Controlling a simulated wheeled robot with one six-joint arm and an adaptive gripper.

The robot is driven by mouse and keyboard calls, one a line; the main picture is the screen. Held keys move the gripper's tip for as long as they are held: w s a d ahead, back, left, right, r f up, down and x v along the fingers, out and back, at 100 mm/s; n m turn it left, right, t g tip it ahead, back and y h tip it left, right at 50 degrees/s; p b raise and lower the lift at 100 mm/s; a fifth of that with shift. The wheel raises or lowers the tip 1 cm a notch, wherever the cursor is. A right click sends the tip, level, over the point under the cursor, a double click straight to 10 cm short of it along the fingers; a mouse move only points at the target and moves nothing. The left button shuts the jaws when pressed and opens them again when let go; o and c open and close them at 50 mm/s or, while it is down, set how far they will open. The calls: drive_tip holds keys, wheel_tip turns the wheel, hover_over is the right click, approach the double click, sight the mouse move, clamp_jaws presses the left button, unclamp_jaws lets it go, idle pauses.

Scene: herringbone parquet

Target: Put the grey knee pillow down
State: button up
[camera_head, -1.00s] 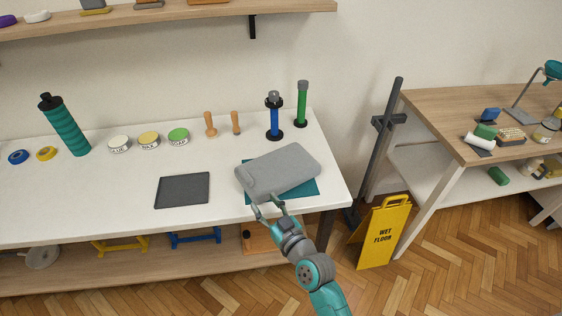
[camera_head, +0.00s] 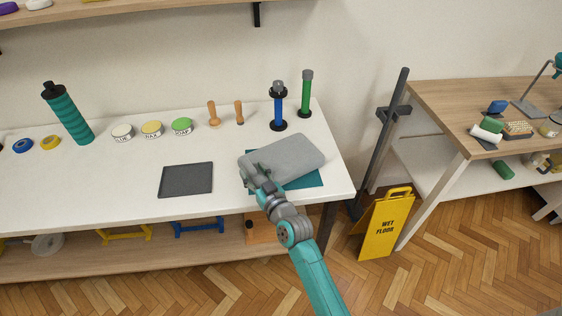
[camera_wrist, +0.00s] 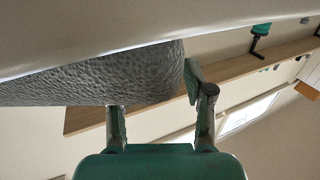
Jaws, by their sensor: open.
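The grey knee pillow (camera_head: 285,155) lies slightly askew on a teal mat (camera_head: 308,181) at the right end of the white table. In the wrist view the pillow (camera_wrist: 110,78) is a grey, textured slab with a rounded end. My gripper (camera_head: 250,178) is at the pillow's front left corner and hides part of it. In the wrist view my gripper (camera_wrist: 155,98) is open, with the pillow's rounded end at its fingertips. I cannot tell whether the fingers touch it.
A dark grey tray (camera_head: 186,180) lies left of the pillow. Behind stand a blue-handled tool (camera_head: 278,107), a green-handled one (camera_head: 306,95), wooden pegs (camera_head: 214,115) and round tins (camera_head: 152,129). A yellow wet floor sign (camera_head: 384,225) stands right of the table.

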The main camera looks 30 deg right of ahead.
drive_tip(key=shift+w, duration=0.5)
clamp_jaws()
drive_tip(key=shift+r, duration=0.15)
